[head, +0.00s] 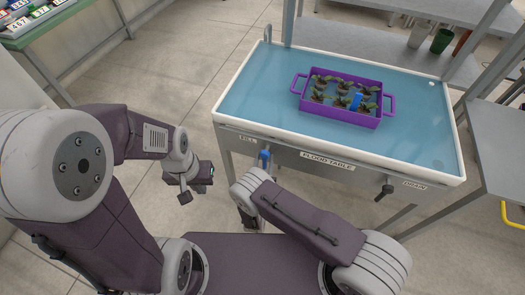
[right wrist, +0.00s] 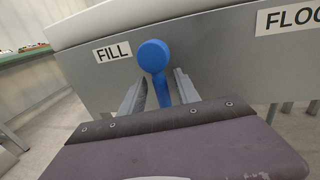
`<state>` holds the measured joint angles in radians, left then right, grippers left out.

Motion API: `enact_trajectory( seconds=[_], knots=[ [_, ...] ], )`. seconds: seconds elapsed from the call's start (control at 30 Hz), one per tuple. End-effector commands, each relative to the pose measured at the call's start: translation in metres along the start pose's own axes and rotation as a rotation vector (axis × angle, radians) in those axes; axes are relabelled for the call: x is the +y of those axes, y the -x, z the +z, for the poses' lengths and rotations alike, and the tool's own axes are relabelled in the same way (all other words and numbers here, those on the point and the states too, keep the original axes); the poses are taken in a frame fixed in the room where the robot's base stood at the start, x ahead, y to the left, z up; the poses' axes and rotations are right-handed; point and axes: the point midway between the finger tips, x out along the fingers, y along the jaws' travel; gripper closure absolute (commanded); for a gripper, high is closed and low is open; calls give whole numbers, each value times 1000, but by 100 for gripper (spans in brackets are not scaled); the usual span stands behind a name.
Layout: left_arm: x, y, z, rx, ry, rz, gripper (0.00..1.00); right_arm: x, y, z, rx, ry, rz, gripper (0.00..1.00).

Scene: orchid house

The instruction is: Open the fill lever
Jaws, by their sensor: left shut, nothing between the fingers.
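The blue fill lever (head: 264,158) sits on the front of the flood table (head: 235,70), just right of the FILL label (head: 238,138). In the right wrist view the lever (right wrist: 153,56) has a round blue head at the top and a handle hanging down from it. My right gripper (right wrist: 161,76) is open, with one finger on each side of the handle. I cannot tell whether either finger touches it. In the head view my right forearm hides most of this gripper. My left gripper (head: 194,191) is shut and empty, left of the table over the floor.
A purple crate (head: 340,116) with small potted plants stands on the blue table surface. A dark drain handle (head: 384,191) is at the table's front right. A metal bench (head: 500,150) stands at the right.

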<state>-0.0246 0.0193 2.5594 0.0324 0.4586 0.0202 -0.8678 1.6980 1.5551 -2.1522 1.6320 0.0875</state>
Motion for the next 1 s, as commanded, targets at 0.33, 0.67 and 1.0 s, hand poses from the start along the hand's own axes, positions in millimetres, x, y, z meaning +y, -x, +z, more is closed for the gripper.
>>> enact_trajectory(
  seconds=[0.33, 0.67, 1.0],
  knots=[
    [0, 0, 0, -1, 0, 0, 100, -1, 0, 0, 0, -1, 1, 78],
    [0, 0, 0, -1, 0, 0, 100, -1, 0, 0, 0, -1, 1, 100],
    [0, 0, 0, 0, 0, 0, 100, -1, 0, 0, 0, -1, 1, 100]
  ],
)
